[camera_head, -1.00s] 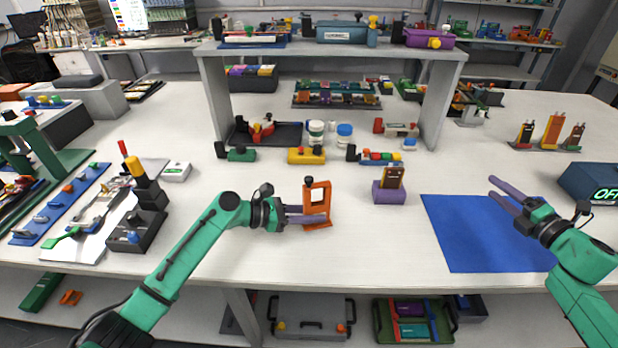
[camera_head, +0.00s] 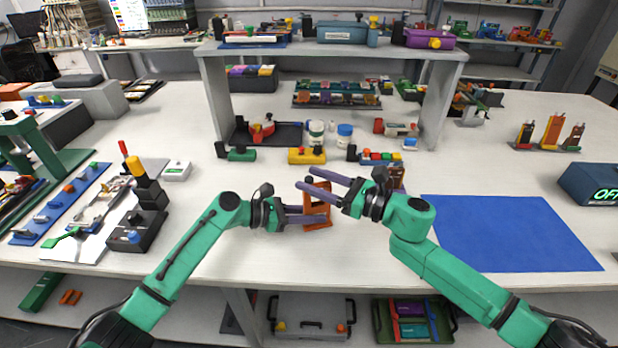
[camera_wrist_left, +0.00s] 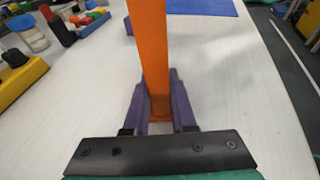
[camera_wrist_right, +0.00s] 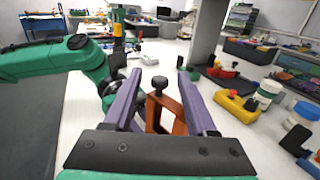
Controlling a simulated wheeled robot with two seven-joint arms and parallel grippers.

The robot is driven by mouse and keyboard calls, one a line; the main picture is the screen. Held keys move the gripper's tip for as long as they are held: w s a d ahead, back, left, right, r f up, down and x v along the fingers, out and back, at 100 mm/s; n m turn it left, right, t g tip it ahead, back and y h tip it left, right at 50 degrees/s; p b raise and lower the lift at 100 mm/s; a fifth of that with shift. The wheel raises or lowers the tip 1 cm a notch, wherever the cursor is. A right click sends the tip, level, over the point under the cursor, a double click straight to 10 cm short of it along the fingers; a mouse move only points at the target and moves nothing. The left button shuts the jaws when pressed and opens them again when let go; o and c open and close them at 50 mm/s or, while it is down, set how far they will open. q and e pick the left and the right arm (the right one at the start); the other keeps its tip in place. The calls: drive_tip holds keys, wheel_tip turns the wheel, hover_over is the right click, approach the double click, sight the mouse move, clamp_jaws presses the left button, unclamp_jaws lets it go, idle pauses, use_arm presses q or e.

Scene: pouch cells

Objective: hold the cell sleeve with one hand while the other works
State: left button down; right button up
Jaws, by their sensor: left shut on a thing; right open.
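The orange cell sleeve (camera_head: 329,216), an upright open frame, stands on the white table. My left gripper (camera_head: 318,217) is shut on it from the left. In the left wrist view the sleeve (camera_wrist_left: 152,50) rises between the purple fingers. My right gripper (camera_head: 305,177) is open and empty at the sleeve's top, its fingers pointing left. In the right wrist view the sleeve's black top knob (camera_wrist_right: 160,82) shows between the open fingers, apart from both. A brown cell (camera_head: 399,176) shows partly behind my right wrist; its purple holder is mostly hidden.
A blue mat (camera_head: 510,233) lies bare on the right. A yellow block (camera_head: 306,156), a green block (camera_head: 240,154) and white jars stand behind the sleeve. A black device with a yellow top (camera_head: 137,228) stands on the left. The table in front of the sleeve is clear.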

sight(324, 183)
drive_tip(key=shift+x, duration=0.8)
clamp_jaws()
drive_tip(key=shift+s+r, duration=0.1)
drive_tip(key=shift+d+r+m+t+y, duration=0.2)
drive_tip(key=shift+r+m+t+y, duration=0.15)
drive_tip(key=shift+m+y, duration=0.35)
drive_tip(key=shift+w+d+r+m+t+y, duration=0.1)
drive_tip(key=shift+d+r+m+t+y, duration=0.15)
drive_tip(key=shift+m+t, duration=0.25)
drive_tip(key=shift+w+d+r+m+t+y, duration=0.15)
drive_tip(key=shift+m+t+y, duration=0.1)
drive_tip(key=shift+m, duration=0.35)
drive_tip(key=m+t, duration=0.1)
drive_tip(key=d+m, duration=0.1)
drive_tip(key=shift+w+r+m+t+y, duration=0.1)
drive_tip(key=shift+r+m+t+y, duration=0.2)
drive_tip(key=shift+r+t+y, duration=0.1)
drive_tip(key=shift+w+d+r+m+t, duration=0.15)
drive_tip(key=shift+d+m+t, duration=0.15)
drive_tip(key=shift+m+t, duration=0.4)
drive_tip(key=shift+w+d+r+m+t, duration=0.1)
drive_tip(key=shift+d+m+t, duration=0.3)
drive_tip(key=shift+m, duration=0.5)
drive_tip(key=shift+t, duration=0.3)
